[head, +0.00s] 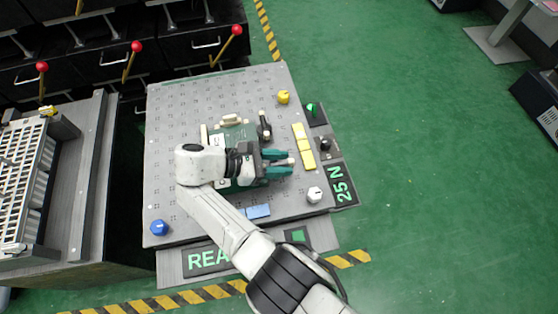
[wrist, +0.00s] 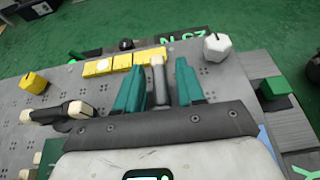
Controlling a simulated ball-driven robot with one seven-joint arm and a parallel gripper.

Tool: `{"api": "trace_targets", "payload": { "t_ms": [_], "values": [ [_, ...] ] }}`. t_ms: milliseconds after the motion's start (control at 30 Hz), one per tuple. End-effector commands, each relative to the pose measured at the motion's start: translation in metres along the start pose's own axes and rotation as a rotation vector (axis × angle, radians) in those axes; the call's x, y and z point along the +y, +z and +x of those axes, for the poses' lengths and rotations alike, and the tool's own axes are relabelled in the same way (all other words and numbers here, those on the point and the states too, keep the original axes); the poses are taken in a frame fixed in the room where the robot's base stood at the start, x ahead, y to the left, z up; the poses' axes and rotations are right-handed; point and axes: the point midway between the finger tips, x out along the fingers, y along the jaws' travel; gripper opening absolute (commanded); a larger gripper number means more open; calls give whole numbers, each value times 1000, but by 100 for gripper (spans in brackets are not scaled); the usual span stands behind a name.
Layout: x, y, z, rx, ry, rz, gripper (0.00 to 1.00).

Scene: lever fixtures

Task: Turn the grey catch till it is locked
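The grey catch (wrist: 158,82) is a short grey handle with a pale end, seen between my fingers in the wrist view. Its pale end also shows in the head view (head: 285,162). My gripper (wrist: 160,84) has two green fingers standing apart, one on each side of the catch, with a visible gap to it. In the head view my gripper (head: 279,163) points right over the panel (head: 175,120). The catch's pivot is hidden by my gripper, and I cannot tell whether it is locked.
A black lever with a cream end (head: 264,126) stands close beside my gripper. Yellow blocks (head: 303,145) lie ahead of the fingers. A white knob (head: 314,194), a yellow knob (head: 283,97) and a blue knob (head: 158,227) stand around the panel.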

Motion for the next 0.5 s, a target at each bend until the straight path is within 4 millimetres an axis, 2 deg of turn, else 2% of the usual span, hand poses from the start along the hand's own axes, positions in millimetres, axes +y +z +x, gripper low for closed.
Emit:
{"api": "trace_targets", "payload": {
  "t_ms": [300,500],
  "values": [
    [1,1,-4,-1,2,1,40],
    [1,1,-32,0,6,2,40]
  ]
}}
